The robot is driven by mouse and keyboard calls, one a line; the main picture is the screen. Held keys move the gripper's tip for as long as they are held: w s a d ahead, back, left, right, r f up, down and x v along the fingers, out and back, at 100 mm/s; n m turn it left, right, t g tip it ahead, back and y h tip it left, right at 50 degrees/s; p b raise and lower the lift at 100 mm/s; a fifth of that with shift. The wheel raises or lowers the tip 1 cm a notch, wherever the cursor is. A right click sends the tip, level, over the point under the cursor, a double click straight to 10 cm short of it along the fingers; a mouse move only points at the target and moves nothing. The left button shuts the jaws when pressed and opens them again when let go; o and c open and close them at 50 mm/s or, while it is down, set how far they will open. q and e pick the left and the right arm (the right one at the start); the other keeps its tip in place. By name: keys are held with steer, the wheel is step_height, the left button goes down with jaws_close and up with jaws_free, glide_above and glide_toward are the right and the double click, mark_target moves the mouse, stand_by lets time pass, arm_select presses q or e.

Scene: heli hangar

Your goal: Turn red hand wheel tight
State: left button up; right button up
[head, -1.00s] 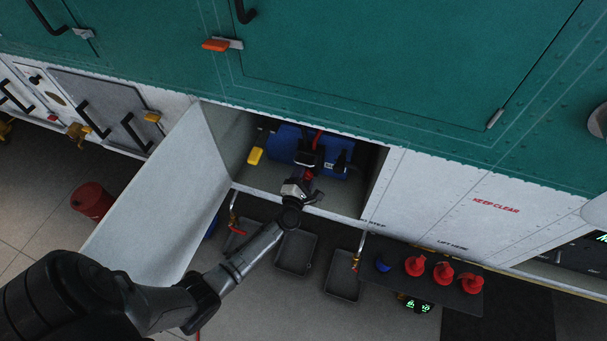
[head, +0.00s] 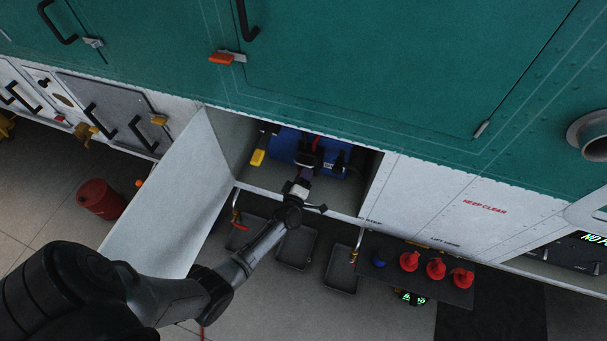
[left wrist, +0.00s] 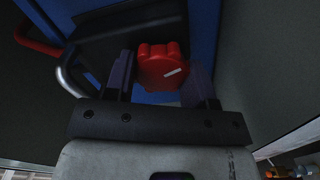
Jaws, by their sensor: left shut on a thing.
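The red hand wheel (left wrist: 162,66) shows in the left wrist view, a lobed red knob with a short white mark on its face. My left gripper (left wrist: 160,80) is shut on it, one finger on each side. In the head view my left gripper (head: 304,178) reaches into an open compartment, in front of a blue unit (head: 285,143); the wheel is hidden there behind the gripper. My right gripper is not in view.
The compartment's white door (head: 172,190) stands open to the left of my arm. A yellow handle (head: 258,157) is inside at left. Grey trays (head: 341,270) and a dark shelf with several red items (head: 436,268) lie below. A red bucket (head: 100,198) stands on the floor.

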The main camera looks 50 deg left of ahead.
arm_select(q)
steer(key=m+p, duration=0.1)
steer(key=m, duration=0.2)
steer(key=shift+m, duration=0.6)
steer(key=o, duration=0.9)
steer(key=shift+d, duration=0.1)
